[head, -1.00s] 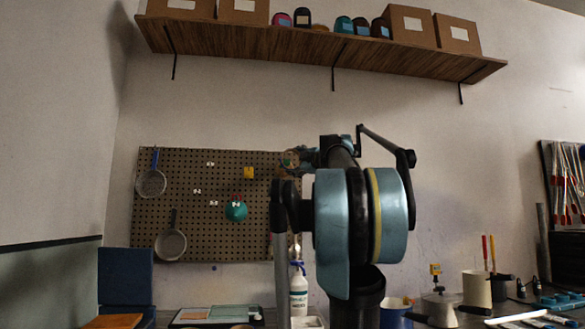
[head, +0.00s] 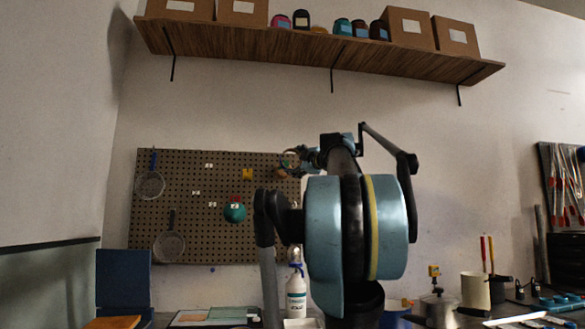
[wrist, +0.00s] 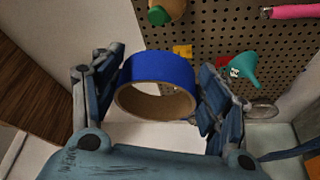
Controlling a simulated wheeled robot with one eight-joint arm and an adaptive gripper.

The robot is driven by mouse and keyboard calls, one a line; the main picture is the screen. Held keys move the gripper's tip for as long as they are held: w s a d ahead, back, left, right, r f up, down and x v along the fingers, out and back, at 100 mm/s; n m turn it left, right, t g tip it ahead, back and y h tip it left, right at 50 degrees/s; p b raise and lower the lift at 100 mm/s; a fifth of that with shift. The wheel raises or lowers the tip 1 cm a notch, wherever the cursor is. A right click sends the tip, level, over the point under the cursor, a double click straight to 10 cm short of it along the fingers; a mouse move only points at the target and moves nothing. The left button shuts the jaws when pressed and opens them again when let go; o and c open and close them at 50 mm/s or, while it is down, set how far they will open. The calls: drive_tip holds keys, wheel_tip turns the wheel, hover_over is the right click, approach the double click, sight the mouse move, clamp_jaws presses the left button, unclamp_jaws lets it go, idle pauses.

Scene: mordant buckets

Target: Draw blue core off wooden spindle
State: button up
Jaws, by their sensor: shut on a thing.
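The blue core (wrist: 160,69) is a short blue ring with a brown cardboard-like inside, seen in the wrist view. My gripper (wrist: 162,80) has one finger on each side of it and is shut on it. The core's open mouth faces the camera, and no rod shows through it. A tan wooden piece with a green end (wrist: 166,11) sits beyond the core at the top; I cannot tell whether it is the spindle. In the head view my gripper (head: 291,162) is small, in front of the pegboard's right edge, and the core is not clear there.
The pegboard (head: 180,215) holds strainers, a yellow item (head: 247,174) and a teal funnel (head: 235,212). A wooden shelf (head: 310,55) with boxes and jars runs above. A spray bottle (head: 296,292), pots and tools crowd the bench below. Open space lies between pegboard and shelf.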

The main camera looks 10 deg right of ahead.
drive_tip(key=shift+s, duration=1.4)
